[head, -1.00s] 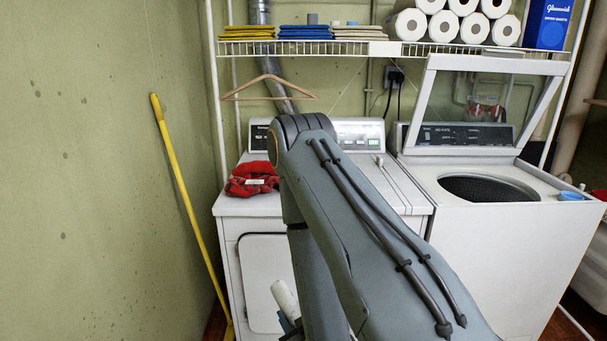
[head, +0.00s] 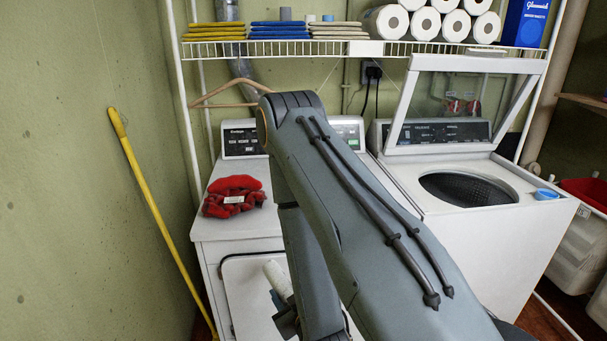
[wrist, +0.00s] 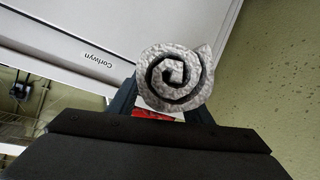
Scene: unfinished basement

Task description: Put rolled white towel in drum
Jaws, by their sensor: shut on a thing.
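The rolled white towel (wrist: 175,76) shows end-on as a spiral in the wrist view, held between the two fingers of my gripper (wrist: 165,105). In the head view the towel (head: 278,279) is a pale roll in front of the left machine's door, partly hidden by my arm. My gripper (head: 288,318) is mostly hidden there. The drum (head: 466,188) is the dark round opening in the top of the right-hand washer (head: 530,207), whose lid (head: 470,100) is raised.
A red cloth bundle (head: 233,196) lies on top of the left machine (head: 222,226). A wire shelf (head: 300,49) above holds folded cloths and several paper rolls. A blue cap (head: 546,194) sits on the washer's right side. A yellow pole (head: 150,200) leans on the left wall.

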